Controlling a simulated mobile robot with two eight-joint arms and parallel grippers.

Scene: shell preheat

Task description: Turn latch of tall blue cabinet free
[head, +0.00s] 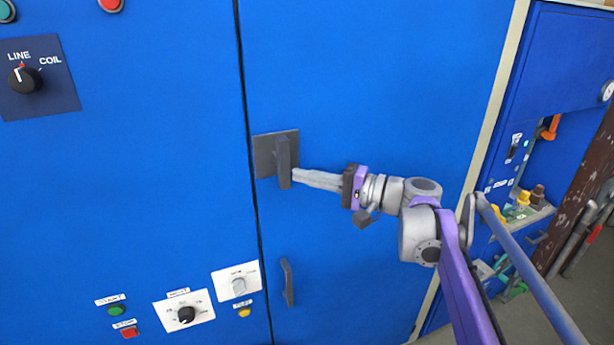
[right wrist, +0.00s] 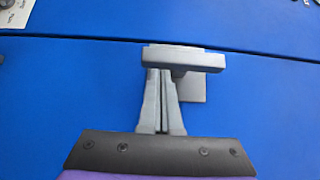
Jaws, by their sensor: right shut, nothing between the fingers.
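The tall blue cabinet (head: 370,80) fills most of the head view. Its dark grey latch handle (head: 283,165) stands upright on a square grey plate (head: 264,158), beside the vertical door seam. My right gripper (head: 296,175) is shut and empty, its fingertips at the right side of the lower part of the handle. In the right wrist view the shut fingers (right wrist: 161,80) reach up to the long edge of the latch handle (right wrist: 184,59); I cannot tell whether they touch it. The plate (right wrist: 192,88) is partly hidden behind the handle. My left gripper is not in view.
A dark pull handle (head: 287,282) is lower on the door. A LINE/COIL selector (head: 25,79) is at upper left. Knobs and buttons (head: 186,313) are at lower left. Another blue unit with a shelf of coloured items (head: 520,208) stands at right.

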